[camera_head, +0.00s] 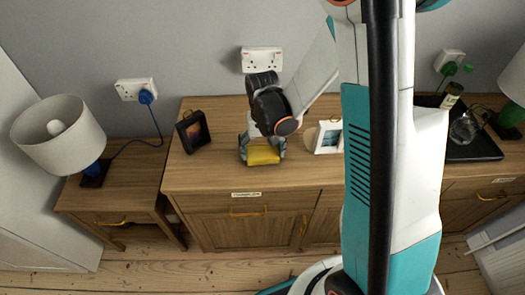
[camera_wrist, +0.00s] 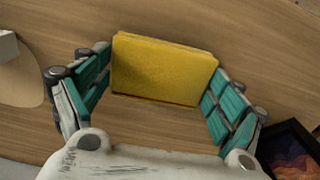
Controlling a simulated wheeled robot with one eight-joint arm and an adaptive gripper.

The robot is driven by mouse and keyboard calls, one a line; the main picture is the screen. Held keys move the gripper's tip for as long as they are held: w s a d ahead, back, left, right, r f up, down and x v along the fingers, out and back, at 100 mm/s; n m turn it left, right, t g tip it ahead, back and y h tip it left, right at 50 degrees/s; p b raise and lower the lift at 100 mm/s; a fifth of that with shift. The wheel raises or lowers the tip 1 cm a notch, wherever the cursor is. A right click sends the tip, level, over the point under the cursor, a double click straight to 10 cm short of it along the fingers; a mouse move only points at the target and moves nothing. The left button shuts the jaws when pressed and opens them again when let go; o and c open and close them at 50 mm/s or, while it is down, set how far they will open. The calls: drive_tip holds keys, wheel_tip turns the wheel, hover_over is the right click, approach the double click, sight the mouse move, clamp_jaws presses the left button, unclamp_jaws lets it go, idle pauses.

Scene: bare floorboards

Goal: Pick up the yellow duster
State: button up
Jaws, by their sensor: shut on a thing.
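The yellow duster (camera_head: 263,154) is a folded yellow block on the wooden cabinet top, below the middle wall socket in the head view. In the wrist view the duster (camera_wrist: 163,70) lies between the two fingers. My gripper (camera_head: 262,150) reaches down to it from above, with one finger at each side. In the wrist view my gripper (camera_wrist: 160,88) is shut on the duster, the pads at its left and right ends. I cannot tell whether the duster is lifted off the wood.
A dark picture frame (camera_head: 193,131) stands left of the gripper and a white frame (camera_head: 328,137) stands right of it. A black tray (camera_head: 478,150) with bottles is at the right. A lamp (camera_head: 58,135) stands on the lower left table. The cabinet's front strip is clear.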

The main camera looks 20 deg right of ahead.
sight(262, 151)
wheel_tip(262, 151, up, 20)
drive_tip(key=p, duration=0.7)
drive_tip(key=shift+f, duration=0.1)
